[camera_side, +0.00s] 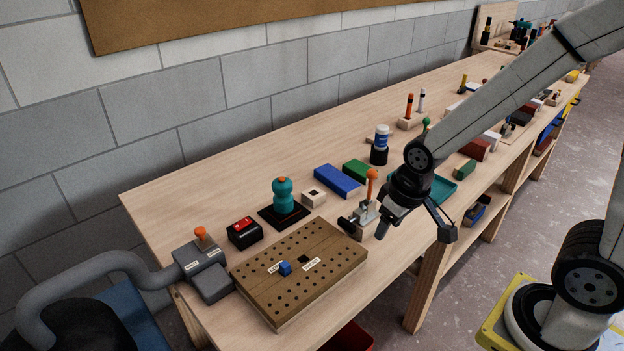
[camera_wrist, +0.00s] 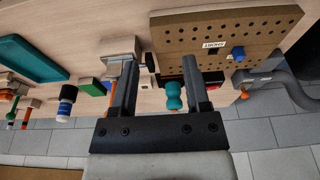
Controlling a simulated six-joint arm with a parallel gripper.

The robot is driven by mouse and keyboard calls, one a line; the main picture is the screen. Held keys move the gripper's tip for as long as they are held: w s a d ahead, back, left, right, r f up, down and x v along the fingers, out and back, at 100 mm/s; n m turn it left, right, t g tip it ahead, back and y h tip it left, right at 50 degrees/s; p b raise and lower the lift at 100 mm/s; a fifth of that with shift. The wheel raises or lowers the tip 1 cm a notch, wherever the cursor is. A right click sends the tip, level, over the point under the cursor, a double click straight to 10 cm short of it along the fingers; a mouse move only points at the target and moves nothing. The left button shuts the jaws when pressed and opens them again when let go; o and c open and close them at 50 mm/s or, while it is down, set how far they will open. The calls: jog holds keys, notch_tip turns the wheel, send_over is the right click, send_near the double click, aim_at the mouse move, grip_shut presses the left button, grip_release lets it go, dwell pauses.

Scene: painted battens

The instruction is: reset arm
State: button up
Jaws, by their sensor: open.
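My gripper (camera_side: 414,234) hangs over the front edge of the wooden bench, with its two dark fingers spread apart and nothing between them. In the wrist view the fingers (camera_wrist: 159,65) also stand wide apart. A toggle clamp with an orange handle (camera_side: 371,180) stands on a small block just left of the gripper in the side view. I cannot tell whether a finger touches it. The perforated wooden board (camera_side: 335,258) lies further left, with a blue peg (camera_side: 285,268) on it.
A teal knobbed piece (camera_side: 283,193), a red-topped black box (camera_side: 245,232), a blue block (camera_side: 338,181) and a green block (camera_side: 357,170) stand behind. A teal tray (camera_side: 440,188) lies behind the gripper. A grey vise-like device (camera_side: 200,260) sits at the left end. The bench's back strip is largely clear.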

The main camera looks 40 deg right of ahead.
jog(key=shift+s+d+f, duration=0.2)
jog(key=shift+s+d, duration=0.3)
jog(key=shift+s, duration=0.3)
